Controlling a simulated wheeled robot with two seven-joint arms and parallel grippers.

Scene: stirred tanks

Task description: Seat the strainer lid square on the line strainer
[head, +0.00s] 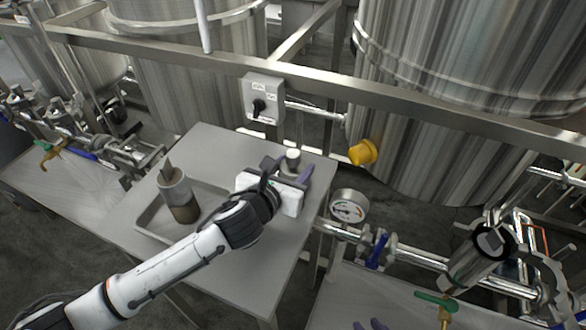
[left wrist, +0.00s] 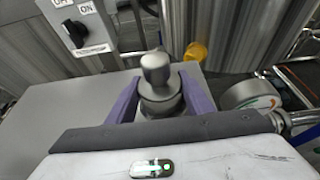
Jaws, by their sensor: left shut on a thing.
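My left gripper (head: 296,170) is shut on a small grey metal piece with a round knob, which looks like the strainer lid (head: 293,157). In the left wrist view the lid (left wrist: 157,85) stands upright between the two purple fingers (left wrist: 160,100). It is over the grey table's right part; I cannot tell whether it touches the top. The line strainer seems to be the tilted steel cylinder (head: 470,270) with a dark round top end, on the pipe at the right, well apart from the lid. Two purple tips at the bottom edge look like my right gripper (head: 368,325), apart and empty.
A tray (head: 150,228) on the table (head: 215,140) holds a grey-brown cylindrical vessel (head: 178,195). A round gauge (head: 348,207) and a blue-handled valve (head: 378,250) stand between table and strainer. A green-handled valve (head: 436,302) is close below the strainer. A steel rail (head: 330,80) crosses behind.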

